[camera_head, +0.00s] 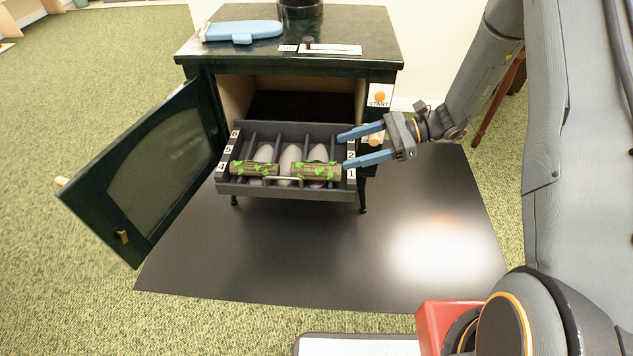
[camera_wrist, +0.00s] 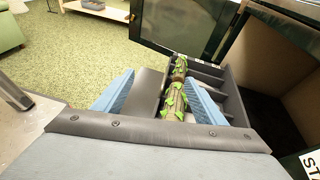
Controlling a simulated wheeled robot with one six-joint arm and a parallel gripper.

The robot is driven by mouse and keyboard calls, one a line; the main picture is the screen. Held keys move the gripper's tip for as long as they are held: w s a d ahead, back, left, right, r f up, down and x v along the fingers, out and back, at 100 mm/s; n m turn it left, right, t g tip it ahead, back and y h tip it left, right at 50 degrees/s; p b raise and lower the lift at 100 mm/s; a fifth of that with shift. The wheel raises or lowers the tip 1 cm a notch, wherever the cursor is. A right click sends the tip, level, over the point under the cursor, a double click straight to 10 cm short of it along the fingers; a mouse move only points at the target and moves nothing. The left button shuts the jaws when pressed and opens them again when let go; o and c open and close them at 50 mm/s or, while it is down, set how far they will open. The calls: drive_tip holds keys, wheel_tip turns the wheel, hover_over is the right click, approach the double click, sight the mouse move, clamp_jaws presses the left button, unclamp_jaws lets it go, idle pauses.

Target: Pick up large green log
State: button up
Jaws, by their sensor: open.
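Two similar brown logs with green leafy patches lie end to end across the front of a dark slotted tray (camera_head: 228,186). In the head view these are the left log (camera_head: 254,169) and the right log (camera_head: 315,172); I cannot tell which is the large one. My gripper (camera_head: 342,151) is open and empty at the tray's right end, its lower blue finger close to the right log's end. In the wrist view, the near log (camera_wrist: 175,101) shows between the spread fingers of my gripper (camera_wrist: 159,76), closer to the right finger. The far log (camera_wrist: 181,65) lies beyond.
The tray sticks out from a dark green stove (camera_head: 383,57). Its glazed door (camera_head: 160,160) stands open at left. Pale oval pieces (camera_head: 288,157) lie in the slots. A blue object (camera_head: 243,30) rests on top. The black floor mat (camera_head: 300,250) is clear in front.

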drive_tip(key=w+f, duration=0.1)
drive_tip(key=w+f+m+t+y+b, duration=0.1)
drive_tip(key=w+f, duration=0.1)
drive_tip(key=w+f+m+b, duration=0.1)
drive_tip(key=w+f, duration=0.1)
drive_tip(key=shift+d+t+y, duration=0.3)
drive_tip(key=shift+t+y, duration=0.1)
drive_tip(key=shift+w+f, duration=0.1)
drive_tip(key=shift+f, duration=0.3)
drive_tip(key=b, duration=0.3)
approach(326, 171)
drive_tip(key=a+f, duration=0.1)
drive_tip(key=w+a+f, duration=0.1)
drive_tip(key=shift+w+a+f, duration=0.3)
drive_tip(key=shift+a, duration=1)
drive_tip(key=shift+w+a+f+b, duration=0.1)
drive_tip(key=shift+a+f+b, duration=0.1)
drive_tip(key=shift+a, duration=1.15)
drive_tip(key=shift+a+f+b, duration=0.15)
drive_tip(key=shift+a+f, duration=0.1)
drive_tip(key=shift+a, duration=1.15)
drive_tip(key=shift+c, duration=0.5)
drive_tip(key=c, duration=1.2)
